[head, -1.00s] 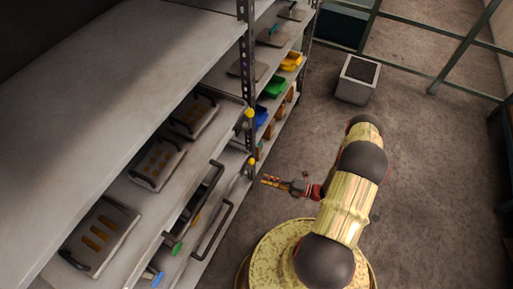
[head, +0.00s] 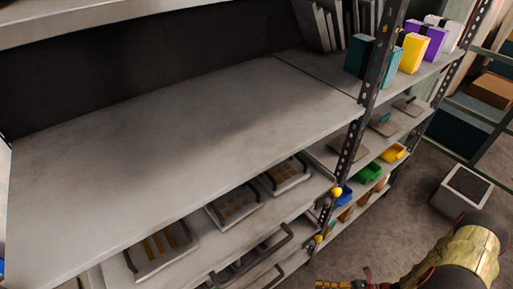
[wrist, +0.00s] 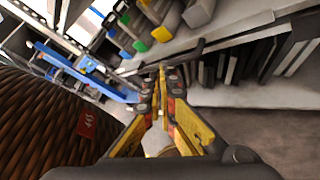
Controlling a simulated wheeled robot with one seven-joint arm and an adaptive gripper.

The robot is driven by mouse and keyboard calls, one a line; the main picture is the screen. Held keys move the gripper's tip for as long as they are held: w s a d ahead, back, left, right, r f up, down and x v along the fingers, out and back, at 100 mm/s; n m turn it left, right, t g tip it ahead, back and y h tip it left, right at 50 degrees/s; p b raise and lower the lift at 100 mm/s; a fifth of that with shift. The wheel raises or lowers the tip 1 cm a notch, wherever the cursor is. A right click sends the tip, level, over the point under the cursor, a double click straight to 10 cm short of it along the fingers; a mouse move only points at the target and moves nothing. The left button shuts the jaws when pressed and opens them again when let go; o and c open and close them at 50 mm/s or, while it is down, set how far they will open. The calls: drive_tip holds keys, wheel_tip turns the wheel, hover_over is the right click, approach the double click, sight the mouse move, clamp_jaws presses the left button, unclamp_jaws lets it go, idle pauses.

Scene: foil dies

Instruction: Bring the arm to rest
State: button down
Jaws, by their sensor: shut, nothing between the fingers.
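My gripper (head: 335,284) shows at the bottom edge of the head view, partly cut off, with my gold and black arm to its right. In the wrist view my gripper (wrist: 162,72) has its yellow fingers drawn together at the tips, with nothing between them. It is in the open beside the shelving; I see no contact with it. Foil dies on flat plates with handles (head: 160,250) lie on a lower level of the shelving, left of my gripper.
The grey shelf board (head: 180,150) is mostly bare. Teal and yellow boxes (head: 412,52) stand at its far end. Green (head: 369,173) and yellow bins sit lower. A pale square container (head: 460,190) stands on the floor. A brown ribbed object (wrist: 40,120) is close at left in the wrist view.

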drive_tip(key=s+d+r+n+g+h, duration=0.1)
drive_tip(key=d+r+n+g+h, duration=0.15)
drive_tip(key=r+n+h, duration=0.7)
drive_tip(key=d+r+n+g+h, duration=0.25)
drive_tip(key=r+n, duration=0.95)
drive_tip(key=r, duration=0.6)
drive_tip(key=s+a+r+n+t+h, duration=0.1)
drive_tip(key=a+r+n+t, duration=0.2)
drive_tip(key=r, duration=0.7)
drive_tip(key=s+a+r+n+t+h, duration=0.1)
drive_tip(key=a+r+n+t+h, duration=0.1)
drive_tip(key=a+r+n+t, duration=0.2)
drive_tip(key=a+r, duration=0.3)
drive_tip(key=r, duration=0.4)
drive_tip(key=shift+a, duration=0.15)
